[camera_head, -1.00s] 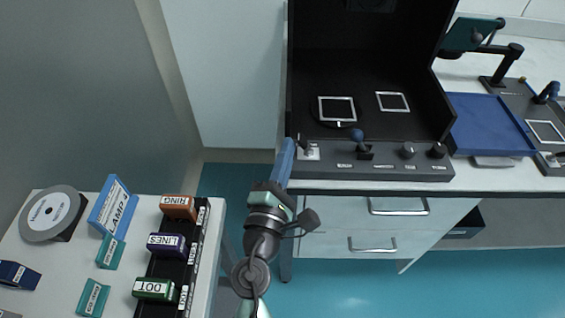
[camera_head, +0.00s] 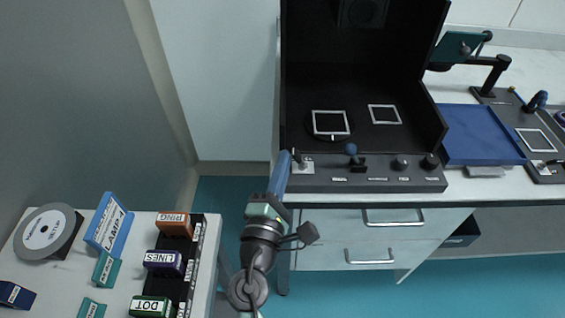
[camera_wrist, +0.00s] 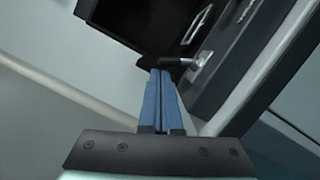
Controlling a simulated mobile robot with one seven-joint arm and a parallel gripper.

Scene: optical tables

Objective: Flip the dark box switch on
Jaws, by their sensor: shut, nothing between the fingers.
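The dark box (camera_head: 362,182) is an open-fronted black enclosure with a grey control panel along its front edge. Its switch (camera_head: 304,165) is a small lever on a light plate at the panel's left end. In the wrist view the dark lever (camera_wrist: 178,62) leans out from its metal plate (camera_wrist: 203,59) toward my fingertips. My gripper (camera_head: 284,156) is shut and empty, its blue fingers at the panel's left front corner beside the switch. In the wrist view the fingertips (camera_wrist: 160,72) are right at the lever's end; I cannot tell whether they touch.
A blue tray (camera_head: 482,135) lies right of the box. A side table at lower left holds a rack with labelled blocks (camera_head: 164,262). Drawer handles (camera_head: 395,217) project below the counter.

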